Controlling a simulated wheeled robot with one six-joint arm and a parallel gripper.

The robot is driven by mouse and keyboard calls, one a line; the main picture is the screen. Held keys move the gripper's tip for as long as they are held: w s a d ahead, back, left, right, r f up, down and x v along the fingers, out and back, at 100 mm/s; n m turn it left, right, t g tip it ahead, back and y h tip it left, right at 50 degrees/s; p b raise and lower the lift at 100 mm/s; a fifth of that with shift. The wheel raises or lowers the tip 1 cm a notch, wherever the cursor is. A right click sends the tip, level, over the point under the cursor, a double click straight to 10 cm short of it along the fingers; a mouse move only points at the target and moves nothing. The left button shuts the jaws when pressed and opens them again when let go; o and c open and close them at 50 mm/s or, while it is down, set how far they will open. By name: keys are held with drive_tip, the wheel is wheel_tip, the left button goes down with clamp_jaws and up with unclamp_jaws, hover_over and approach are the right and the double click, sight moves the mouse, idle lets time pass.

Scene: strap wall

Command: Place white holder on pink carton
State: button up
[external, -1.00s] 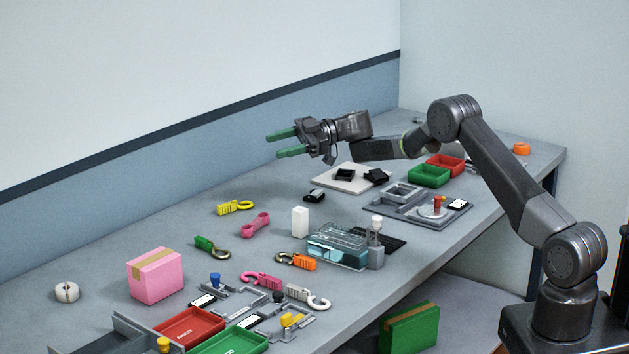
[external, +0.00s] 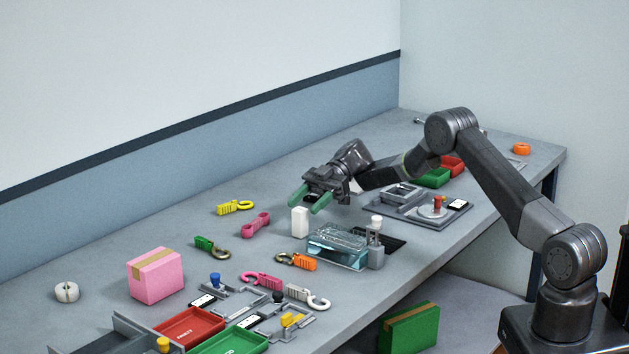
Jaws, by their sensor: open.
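A small white upright block (external: 300,223), which looks like the white holder, stands on the table near the middle, left of a clear teal box. The pink carton (external: 154,276) with a tan tape strip sits on the table at the left front; its top is bare. My gripper (external: 309,203) has green fingers, spread apart and empty. It hangs close above and behind the white block in the picture, with the fingers tilted down towards it. I cannot tell the exact gap between fingers and block.
The clear teal box (external: 338,246) and a grey post (external: 376,245) stand right of the block. A pink strap (external: 256,225) and several hooks lie between block and carton. A red tray (external: 190,328) and green tray (external: 230,341) are in front. A white roll (external: 66,292) lies far left.

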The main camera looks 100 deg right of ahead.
sight(296, 214)
drive_tip(key=p+x, duration=0.1)
drive_tip(key=x, duration=0.4)
drive_tip(key=shift+w+a, duration=0.1)
drive_tip(key=shift+a, duration=0.25)
clamp_jaws()
